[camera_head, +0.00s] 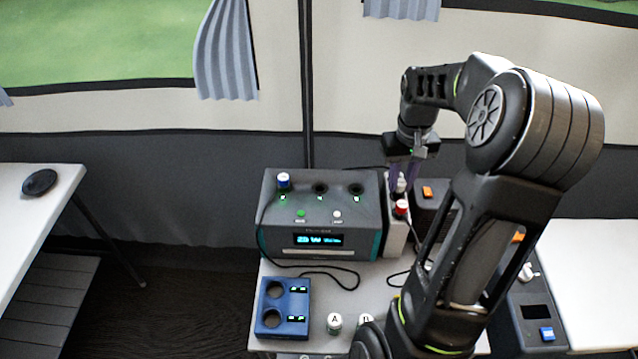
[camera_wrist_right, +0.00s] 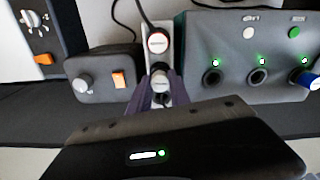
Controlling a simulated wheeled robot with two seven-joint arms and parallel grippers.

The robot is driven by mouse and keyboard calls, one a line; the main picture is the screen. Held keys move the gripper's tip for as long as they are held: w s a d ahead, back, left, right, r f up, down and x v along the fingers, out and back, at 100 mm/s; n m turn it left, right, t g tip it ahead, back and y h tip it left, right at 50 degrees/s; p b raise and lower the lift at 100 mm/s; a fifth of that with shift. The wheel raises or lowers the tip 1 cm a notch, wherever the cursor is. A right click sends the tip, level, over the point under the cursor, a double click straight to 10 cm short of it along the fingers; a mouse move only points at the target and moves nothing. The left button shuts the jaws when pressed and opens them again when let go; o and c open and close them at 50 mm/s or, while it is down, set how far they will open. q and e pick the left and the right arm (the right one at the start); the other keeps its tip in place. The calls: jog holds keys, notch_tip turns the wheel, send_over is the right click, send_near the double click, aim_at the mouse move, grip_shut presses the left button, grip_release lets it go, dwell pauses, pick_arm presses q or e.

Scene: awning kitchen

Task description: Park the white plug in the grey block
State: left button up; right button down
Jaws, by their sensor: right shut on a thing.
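The white plug (camera_wrist_right: 161,81) is between the fingers of my right gripper (camera_wrist_right: 162,94) in the wrist view. In the head view, the white plug (camera_head: 401,185) shows under my right gripper (camera_head: 406,172), partly hidden by the fingers. The gripper is shut on it, over the far end of the narrow pale grey block (camera_head: 394,238). I cannot tell how deep the plug sits in the block. A red-topped plug (camera_head: 401,208) stands in the block just in front; it also shows in the wrist view (camera_wrist_right: 158,42). My left gripper is not in view.
The grey station (camera_head: 345,216) stands left of the block, with a blue plug (camera_head: 283,180) in one socket and two open sockets. Dark boxes with an orange switch (camera_head: 427,192) stand close on the right. A blue two-hole holder (camera_head: 284,330) sits in front. Black cables cross the table.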

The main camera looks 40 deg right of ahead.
aim_at(401, 182)
jog(key=shift+f, duration=0.2)
jog(key=shift+f+b, duration=0.3)
jog(key=shift+f, duration=0.15)
dwell(0.5)
jog(key=c, duration=1.1)
grip_release()
jog(key=shift+o, duration=0.3)
jog(key=shift+o, duration=0.8)
jog(key=shift+r+p, duration=2.7)
jog(key=shift+r, duration=0.8)
